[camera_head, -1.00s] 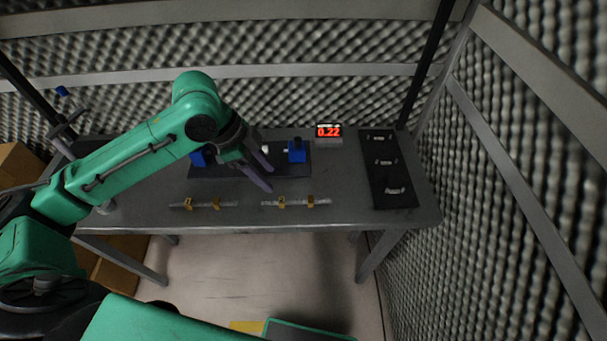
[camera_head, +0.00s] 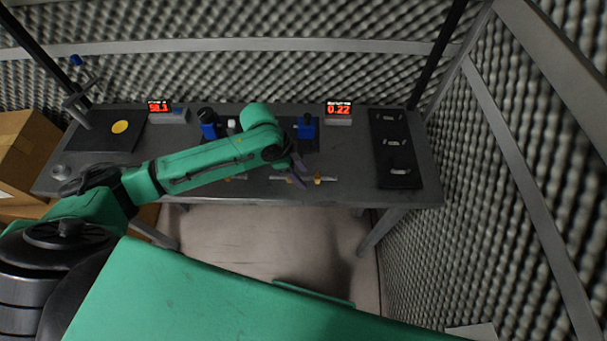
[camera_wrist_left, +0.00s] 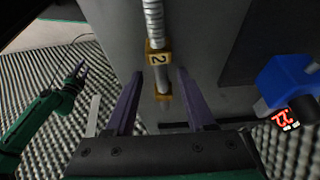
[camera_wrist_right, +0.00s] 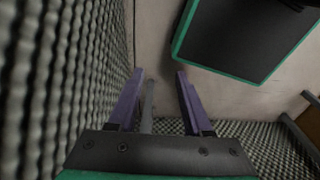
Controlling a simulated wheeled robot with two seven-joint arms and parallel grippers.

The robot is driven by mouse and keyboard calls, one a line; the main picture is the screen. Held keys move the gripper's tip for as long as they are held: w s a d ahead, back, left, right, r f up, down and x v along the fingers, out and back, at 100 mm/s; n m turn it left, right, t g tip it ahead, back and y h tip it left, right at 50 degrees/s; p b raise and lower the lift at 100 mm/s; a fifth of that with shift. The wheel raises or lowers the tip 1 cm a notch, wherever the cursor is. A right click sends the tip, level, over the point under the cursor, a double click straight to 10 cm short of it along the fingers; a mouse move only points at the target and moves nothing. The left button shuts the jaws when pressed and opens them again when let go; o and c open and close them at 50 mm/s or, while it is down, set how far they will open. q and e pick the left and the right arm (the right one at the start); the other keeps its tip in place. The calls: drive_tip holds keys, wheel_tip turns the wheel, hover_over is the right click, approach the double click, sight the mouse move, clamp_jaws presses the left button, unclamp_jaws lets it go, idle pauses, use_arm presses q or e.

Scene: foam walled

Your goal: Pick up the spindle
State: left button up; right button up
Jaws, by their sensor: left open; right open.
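Two grey rods with yellow collars, which look like spindles, lie along the table's front part. The right spindle (camera_head: 328,180) is partly hidden by my left gripper (camera_head: 301,173). The left spindle (camera_head: 236,178) lies partly behind my left arm. In the left wrist view, one spindle (camera_wrist_left: 153,18) runs lengthwise between the open fingers of my left gripper (camera_wrist_left: 160,73). Its collar marked "2" (camera_wrist_left: 158,57) is near the fingertips, with a second collar closer in. I cannot tell whether the fingers touch it. My right gripper (camera_wrist_right: 160,75) is open, with no spindle in its view.
Blue blocks (camera_head: 307,127) stand on a dark plate behind the spindles. Two red displays (camera_head: 339,108) are at the back. A black board with several slots (camera_head: 395,150) lies at the right. A black pad with a yellow disc (camera_head: 120,127) lies at the left.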

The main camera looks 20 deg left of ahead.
use_arm(q)
drive_tip(key=shift+w, duration=0.1)
clamp_jaws()
idle(1.2)
